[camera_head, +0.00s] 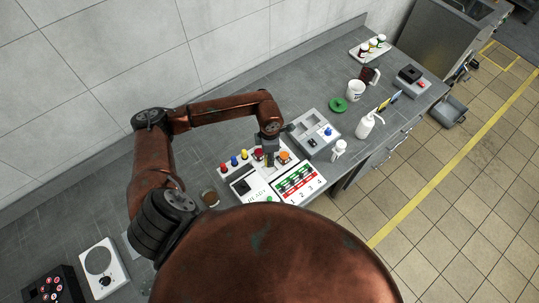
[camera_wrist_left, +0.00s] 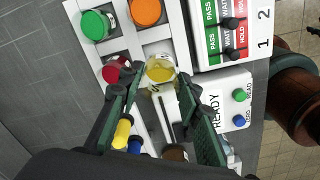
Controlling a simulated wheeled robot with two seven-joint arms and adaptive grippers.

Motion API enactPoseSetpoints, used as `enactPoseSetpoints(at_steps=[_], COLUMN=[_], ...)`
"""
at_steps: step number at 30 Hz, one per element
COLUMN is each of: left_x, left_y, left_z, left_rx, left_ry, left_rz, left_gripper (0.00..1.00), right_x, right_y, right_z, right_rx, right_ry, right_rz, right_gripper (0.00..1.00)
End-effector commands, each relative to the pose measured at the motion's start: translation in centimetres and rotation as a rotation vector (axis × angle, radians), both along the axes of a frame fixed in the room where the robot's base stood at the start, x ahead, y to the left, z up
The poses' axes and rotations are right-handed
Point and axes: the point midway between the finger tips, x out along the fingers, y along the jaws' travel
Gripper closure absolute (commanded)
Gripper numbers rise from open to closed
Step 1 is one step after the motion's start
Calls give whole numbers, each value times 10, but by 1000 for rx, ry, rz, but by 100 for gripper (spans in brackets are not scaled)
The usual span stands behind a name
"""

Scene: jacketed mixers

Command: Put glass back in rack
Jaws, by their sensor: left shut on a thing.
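My left gripper (camera_head: 269,158) is over the white rack (camera_head: 232,171) on the grey bench. In the left wrist view the fingers (camera_wrist_left: 155,84) are shut on a small clear glass (camera_wrist_left: 160,71) with yellow contents. The glass is over or in a rack place beside a red-capped jar (camera_wrist_left: 115,68); I cannot tell whether it touches the bottom. A green-capped jar (camera_wrist_left: 95,25) and an orange-capped jar (camera_wrist_left: 147,10) stand in neighbouring places. Yellow (camera_wrist_left: 122,133) and blue (camera_wrist_left: 135,146) tops show past the left finger. My right gripper is out of view.
A white panel with PASS, WAIT and HOLD rows (camera_head: 299,181) adjoins the rack. A grey device (camera_head: 314,132) stands to its right, with white bottles (camera_head: 338,149) near the bench edge. A mug (camera_head: 355,90) and a green disc (camera_head: 339,104) are farther back.

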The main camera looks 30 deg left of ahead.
Motion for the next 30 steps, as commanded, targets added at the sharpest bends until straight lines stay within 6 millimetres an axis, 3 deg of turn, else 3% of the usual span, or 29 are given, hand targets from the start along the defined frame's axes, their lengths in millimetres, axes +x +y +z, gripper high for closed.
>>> enactPoseSetpoints(at_steps=[30], left_x=[0], left_y=[0], left_z=[-50], left_rx=[0], left_ry=[0], left_rz=[-1], left_gripper=[96], right_x=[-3], right_y=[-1], right_z=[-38], right_rx=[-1], right_ry=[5], right_rz=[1], right_gripper=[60])
